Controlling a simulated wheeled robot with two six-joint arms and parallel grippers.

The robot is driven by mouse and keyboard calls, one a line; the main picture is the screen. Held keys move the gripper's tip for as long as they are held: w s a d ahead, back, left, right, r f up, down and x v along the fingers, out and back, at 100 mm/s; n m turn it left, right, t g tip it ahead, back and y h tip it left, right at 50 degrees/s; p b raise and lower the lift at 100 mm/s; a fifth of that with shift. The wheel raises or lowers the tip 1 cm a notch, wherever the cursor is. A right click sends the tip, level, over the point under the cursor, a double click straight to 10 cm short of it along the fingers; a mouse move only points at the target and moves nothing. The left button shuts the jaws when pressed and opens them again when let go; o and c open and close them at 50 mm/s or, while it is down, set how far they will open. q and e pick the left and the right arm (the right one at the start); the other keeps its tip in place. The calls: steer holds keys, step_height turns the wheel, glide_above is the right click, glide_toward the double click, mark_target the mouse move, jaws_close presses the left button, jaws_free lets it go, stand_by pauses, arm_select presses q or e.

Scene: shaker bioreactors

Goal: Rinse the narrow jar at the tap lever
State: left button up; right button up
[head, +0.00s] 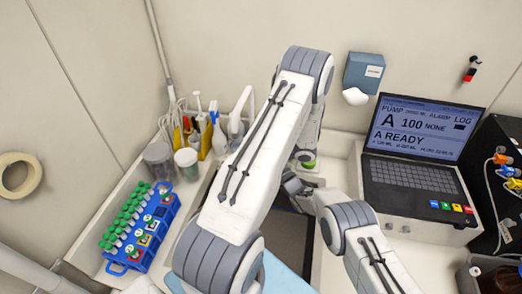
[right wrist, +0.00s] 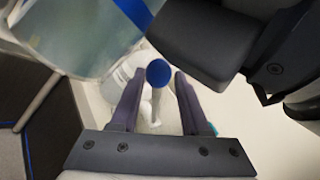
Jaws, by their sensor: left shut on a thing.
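My left gripper (head: 292,184) is low behind my arm in the head view, over the sink area. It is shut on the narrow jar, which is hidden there. In the right wrist view a large clear curved surface with a blue band (right wrist: 80,35), apparently the jar, fills the upper left beside the dark body of my left gripper. The tap lever (right wrist: 158,73) shows as a blue round knob on a pale stem. My right gripper (right wrist: 157,85) is open, with one finger on each side of the lever and gaps visible.
A blue rack (head: 118,268) of green-capped tubes and two clear containers (head: 158,161) (head: 187,163) stand at the left. A yellow holder (head: 205,140) with tools is behind them. A laptop (head: 415,160) and a black box (head: 497,150) with coloured fittings stand at the right.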

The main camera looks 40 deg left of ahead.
steer(key=shift+d, duration=0.1)
steer(key=v, duration=1.2)
arm_select(q)
steer(key=shift+s+d+r, duration=0.1)
steer(key=shift+s+d, duration=0.7)
steer(key=shift+s, duration=0.2)
steer(key=shift+s+d+p, duration=0.25)
steer(key=shift+s+d, duration=0.6)
steer(key=shift+s, duration=0.25)
steer(key=shift+s+d+p, duration=0.25)
steer(key=shift+s+d, duration=0.6)
steer(key=shift+s, duration=0.2)
arm_select(e)
steer(key=shift+r, duration=0.45)
arm_select(q)
steer(key=s+d+r+p, duration=0.3)
steer(key=s+r, duration=0.1)
arm_select(e)
steer(key=shift+r, duration=1.6)
